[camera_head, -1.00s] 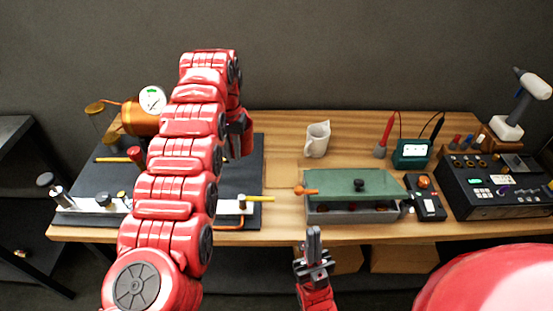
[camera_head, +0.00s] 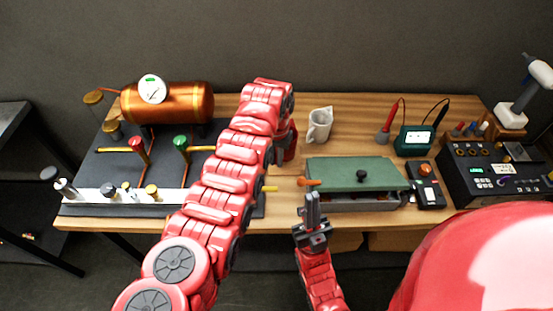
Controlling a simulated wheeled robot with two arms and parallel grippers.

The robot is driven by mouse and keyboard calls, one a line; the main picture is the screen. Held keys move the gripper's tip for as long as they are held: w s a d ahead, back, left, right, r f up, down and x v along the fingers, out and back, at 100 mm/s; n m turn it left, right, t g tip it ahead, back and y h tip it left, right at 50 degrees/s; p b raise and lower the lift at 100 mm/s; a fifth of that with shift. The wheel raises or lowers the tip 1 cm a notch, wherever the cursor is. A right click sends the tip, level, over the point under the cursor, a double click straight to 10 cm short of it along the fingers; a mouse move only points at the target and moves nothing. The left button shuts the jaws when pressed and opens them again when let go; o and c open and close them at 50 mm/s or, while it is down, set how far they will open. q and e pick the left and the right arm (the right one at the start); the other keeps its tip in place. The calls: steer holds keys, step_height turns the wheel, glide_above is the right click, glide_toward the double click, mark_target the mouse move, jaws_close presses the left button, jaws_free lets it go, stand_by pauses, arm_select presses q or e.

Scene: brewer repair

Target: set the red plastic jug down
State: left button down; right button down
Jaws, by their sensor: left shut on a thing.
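My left arm reaches in from the lower left over the table, and its red links hide much of what is around its end. My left gripper (camera_head: 279,153) is shut on a red thing (camera_head: 290,144), which seems to be the red plastic jug. Only a small part of the jug shows at the right of the arm, above the bare wood between the dark mat and the green-lidded box. I cannot tell whether its base touches the table. My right gripper (camera_head: 312,209) is shut and empty at the table's front edge, pointing up.
A white jug (camera_head: 320,126) stands just right of the held thing. The green-lidded box (camera_head: 345,173) with an orange knob lies in front. A copper boiler (camera_head: 185,104) and valves stand on the dark mat (camera_head: 105,170) at left. Meters and a control box (camera_head: 480,180) fill the right.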

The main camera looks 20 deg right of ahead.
arm_select(q)
step_height(320, 180, down, 2)
steer(key=shift+s, duration=0.1)
steer(key=shift+f, duration=0.2)
steer(key=c, duration=0.9)
jaws_free()
steer(key=shift+r, duration=0.1)
